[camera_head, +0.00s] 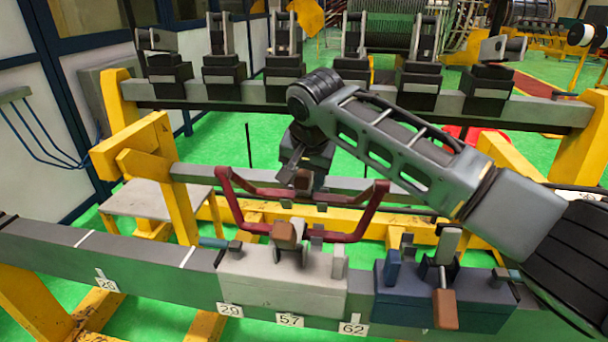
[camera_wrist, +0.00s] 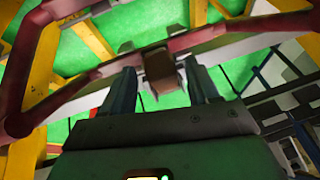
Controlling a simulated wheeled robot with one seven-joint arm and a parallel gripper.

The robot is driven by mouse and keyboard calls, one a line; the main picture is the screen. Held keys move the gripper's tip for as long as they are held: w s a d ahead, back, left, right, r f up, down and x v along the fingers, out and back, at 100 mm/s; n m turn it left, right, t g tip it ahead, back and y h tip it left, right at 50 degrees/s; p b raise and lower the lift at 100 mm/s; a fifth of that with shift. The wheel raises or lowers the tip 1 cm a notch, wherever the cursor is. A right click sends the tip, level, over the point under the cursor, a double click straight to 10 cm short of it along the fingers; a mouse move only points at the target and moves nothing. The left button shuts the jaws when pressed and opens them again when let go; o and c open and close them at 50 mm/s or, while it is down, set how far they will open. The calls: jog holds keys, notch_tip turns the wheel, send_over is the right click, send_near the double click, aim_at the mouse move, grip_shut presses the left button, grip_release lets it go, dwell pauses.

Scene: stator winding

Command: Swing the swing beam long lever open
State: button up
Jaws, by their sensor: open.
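My gripper (camera_head: 287,178) is open above the dark red hexagonal frame (camera_head: 375,206), near its far side. In the wrist view, the two fingers of my gripper (camera_wrist: 160,69) stand apart with a brown block-like lever end (camera_wrist: 162,76) showing between or beyond them; I cannot tell whether they touch it. Another brown lever end (camera_head: 285,234) stands on the grey clamp block (camera_head: 270,280) in front. Which one is the swing beam long lever is not clear. The red frame crosses the wrist view (camera_wrist: 90,88).
A blue clamp block (camera_head: 400,300) with a hanging brown handle (camera_head: 445,308) stands right of the grey one on the numbered front rail (camera_head: 150,288). Several black clamps line the back rail (camera_head: 200,104). Yellow supports (camera_head: 135,147) stand at left.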

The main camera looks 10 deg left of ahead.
jog(key=shift+w+a+f, duration=0.1)
jog(key=shift+f, duration=0.1)
grip_shut()
dwell(0.6)
